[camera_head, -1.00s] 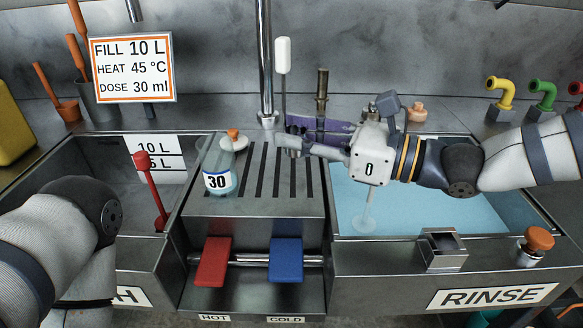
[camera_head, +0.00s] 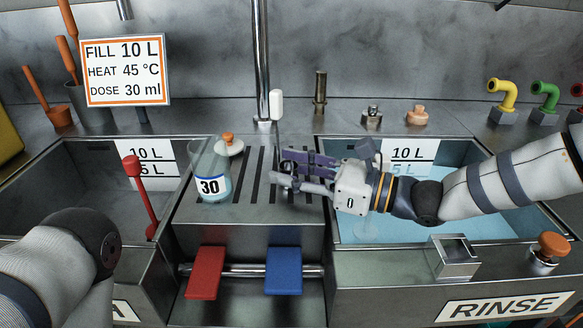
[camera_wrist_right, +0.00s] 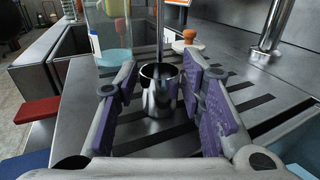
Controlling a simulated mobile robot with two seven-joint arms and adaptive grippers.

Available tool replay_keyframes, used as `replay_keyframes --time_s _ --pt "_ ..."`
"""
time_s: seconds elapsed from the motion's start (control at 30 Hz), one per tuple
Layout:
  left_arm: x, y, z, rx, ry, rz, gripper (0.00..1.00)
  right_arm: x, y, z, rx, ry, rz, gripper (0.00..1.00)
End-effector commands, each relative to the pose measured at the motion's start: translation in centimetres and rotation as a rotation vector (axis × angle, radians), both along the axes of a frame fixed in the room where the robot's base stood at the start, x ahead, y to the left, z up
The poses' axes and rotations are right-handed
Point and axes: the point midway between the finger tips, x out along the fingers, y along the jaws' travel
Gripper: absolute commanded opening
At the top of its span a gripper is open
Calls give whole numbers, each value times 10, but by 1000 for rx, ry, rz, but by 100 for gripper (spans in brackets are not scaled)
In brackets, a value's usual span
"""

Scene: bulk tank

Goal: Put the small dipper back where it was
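The small dipper is a little metal cup (camera_wrist_right: 160,92) with a thin upright rod. In the right wrist view it appears to stand upright on the slotted drainboard. In the head view its white handle end (camera_head: 276,104) shows beside the tall steel pipe. My right gripper (camera_head: 285,172) is low over the drainboard (camera_head: 250,212). In the right wrist view its purple-padded fingers (camera_wrist_right: 163,95) are spread on both sides of the cup, with gaps visible between. My left arm (camera_head: 60,250) comes in at lower left; its gripper is out of view.
A clear jug marked 30 (camera_head: 209,178) and an orange-knobbed lid (camera_head: 229,143) are left of the gripper. The rinse basin (camera_head: 390,220) with blue water is right, an empty-looking basin (camera_head: 85,190) left. A red-handled lever (camera_head: 135,185) rises there. The steel pipe (camera_head: 262,60) stands behind.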

Motion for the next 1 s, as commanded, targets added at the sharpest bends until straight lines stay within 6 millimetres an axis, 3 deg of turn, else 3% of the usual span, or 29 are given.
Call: replay_keyframes --time_s 0.33,0.67,1.0 --pt "2 0 2 0 -7 0 57 0 -2 7 -1 -4 0 43" --pt "3 0 3 -1 -10 0 57 -26 -62 6 2 -1 -2 43" --pt "3 0 3 -1 -10 0 57 -30 -69 6 1 0 1 43"
